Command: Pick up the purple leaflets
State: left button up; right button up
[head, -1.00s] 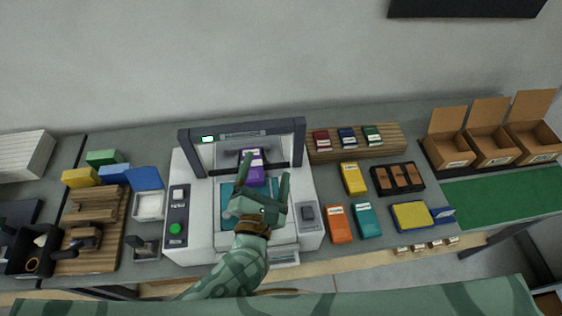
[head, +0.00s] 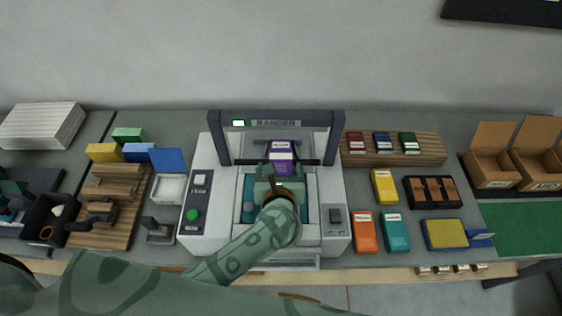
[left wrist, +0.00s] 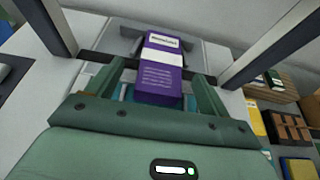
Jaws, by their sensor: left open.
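The purple leaflets (head: 281,155) are a stack with a white label band, lying in the grey and white machine under its dark frame. They also show in the left wrist view (left wrist: 160,83), upper middle. My left gripper (head: 280,165) is at the machine, over its teal bed (head: 249,212), with its fingers pointing toward the leaflets. In the left wrist view its open fingers (left wrist: 158,90) stand on either side of the near end of the leaflets. I cannot tell whether they touch. My right gripper is not in view.
The machine's dark frame (head: 333,135) rises on both sides of the leaflets and crosses above them. A green button (head: 193,215) is at its left.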

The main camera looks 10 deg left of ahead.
aim_at(281, 163)
pick_arm(q)
jog(key=b+x, duration=0.1)
jog(key=x, duration=0.1)
jog(key=b+x, duration=0.1)
jog(key=x, duration=0.1)
jog(key=shift+d+f, duration=0.15)
jog(key=shift+f, duration=0.25)
jog(key=shift+w, duration=0.25)
jog(key=shift+r, duration=0.1)
jog(key=shift+s, duration=0.1)
jog(key=c, duration=1.2)
